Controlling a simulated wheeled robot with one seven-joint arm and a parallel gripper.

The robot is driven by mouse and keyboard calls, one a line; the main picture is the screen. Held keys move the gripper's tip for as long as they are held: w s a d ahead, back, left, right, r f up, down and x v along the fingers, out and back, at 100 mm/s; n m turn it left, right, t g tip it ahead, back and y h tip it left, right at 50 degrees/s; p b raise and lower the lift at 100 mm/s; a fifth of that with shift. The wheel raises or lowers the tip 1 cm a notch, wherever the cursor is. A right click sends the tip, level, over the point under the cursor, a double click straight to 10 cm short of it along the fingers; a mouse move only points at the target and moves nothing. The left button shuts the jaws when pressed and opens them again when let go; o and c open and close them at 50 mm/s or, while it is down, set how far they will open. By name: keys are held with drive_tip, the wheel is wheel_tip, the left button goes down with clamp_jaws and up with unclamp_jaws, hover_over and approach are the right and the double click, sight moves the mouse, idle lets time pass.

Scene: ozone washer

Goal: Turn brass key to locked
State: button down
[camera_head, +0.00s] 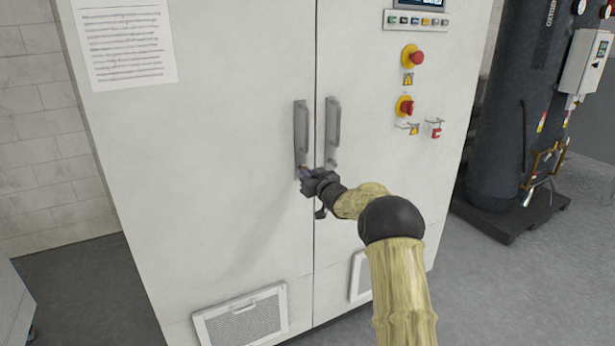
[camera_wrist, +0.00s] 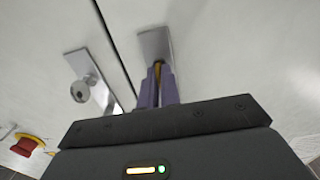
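The brass key (camera_wrist: 158,70) shows as a thin yellow strip between the purple fingers in the wrist view. It stands at a metal lock plate (camera_wrist: 154,42) on the cabinet's left door (camera_head: 215,150). My gripper (camera_head: 304,172) is at the lower end of the left door handle (camera_head: 301,130). In the wrist view its fingers (camera_wrist: 158,82) are close together on the key's two sides and look shut on it. The fingers hide most of the key and its keyhole, so I cannot tell its exact turn angle.
A second plate with a round lock cylinder (camera_wrist: 82,91) is beside it on the right door, below the right handle (camera_head: 333,125). A red knob (camera_head: 406,107), a red emergency button (camera_head: 415,58) and a dark tank (camera_head: 505,110) are to the right.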

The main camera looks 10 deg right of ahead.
idle(0.3)
drive_tip(key=c, duration=1.6)
unclamp_jaws()
drive_tip(key=b+v, duration=0.1)
drive_tip(key=v, duration=1.6)
drive_tip(key=shift+s+b, duration=0.2)
drive_tip(key=shift+b, duration=0.2)
